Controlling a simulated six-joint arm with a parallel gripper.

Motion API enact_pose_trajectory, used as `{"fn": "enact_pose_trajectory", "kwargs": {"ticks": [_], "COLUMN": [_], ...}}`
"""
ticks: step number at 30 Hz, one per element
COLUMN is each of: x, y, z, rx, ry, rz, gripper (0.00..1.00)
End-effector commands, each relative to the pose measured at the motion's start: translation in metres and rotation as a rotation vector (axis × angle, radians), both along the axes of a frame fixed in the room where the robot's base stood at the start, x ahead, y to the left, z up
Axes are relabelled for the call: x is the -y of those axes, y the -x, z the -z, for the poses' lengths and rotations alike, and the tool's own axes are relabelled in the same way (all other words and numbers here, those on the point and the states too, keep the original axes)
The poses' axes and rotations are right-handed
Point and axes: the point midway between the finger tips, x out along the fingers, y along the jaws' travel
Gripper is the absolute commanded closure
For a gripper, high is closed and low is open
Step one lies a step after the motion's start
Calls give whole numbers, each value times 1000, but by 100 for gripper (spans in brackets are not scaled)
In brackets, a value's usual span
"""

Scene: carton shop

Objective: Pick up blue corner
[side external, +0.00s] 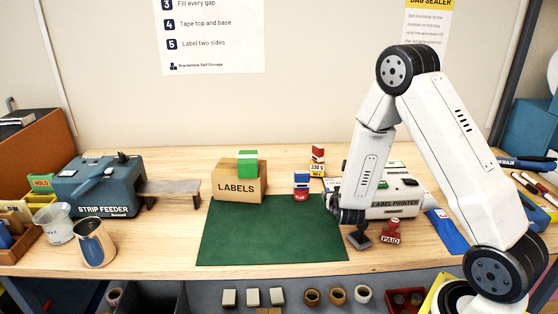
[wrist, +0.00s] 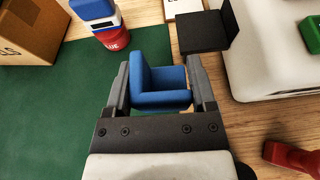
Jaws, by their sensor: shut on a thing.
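A blue corner (wrist: 160,99) is an L-shaped piece with two upright walls. In the wrist view, my gripper (wrist: 160,75) is shut on it, with one grey finger on each side. In the side view, my gripper (side external: 338,208) is low near the right edge of the green mat, in front of the label printer. The blue corner is not visible there. Whether it touches the surface below is hard to tell.
The label printer (side external: 395,207) stands close on the right, with a red PAID stamp (side external: 391,231) in front. A black angled piece (wrist: 205,32) lies beyond my fingers. The green mat (side external: 265,235) is mostly clear.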

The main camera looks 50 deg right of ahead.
Motion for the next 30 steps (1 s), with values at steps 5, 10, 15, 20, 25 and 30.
{"fn": "enact_pose_trajectory", "kwargs": {"ticks": [5,10,15,20,25,30], "x": [0,0,0,0,0,0], "y": [0,-1,0,0,0,0], "z": [-22,-36,-44,-47,-47,-47], "rx": [4,3,1,1,0,0], "ry": [1,2,0,1,0,0], "rz": [0,0,0,0,0,0], "gripper": [82,82,82,82,82,82]}}
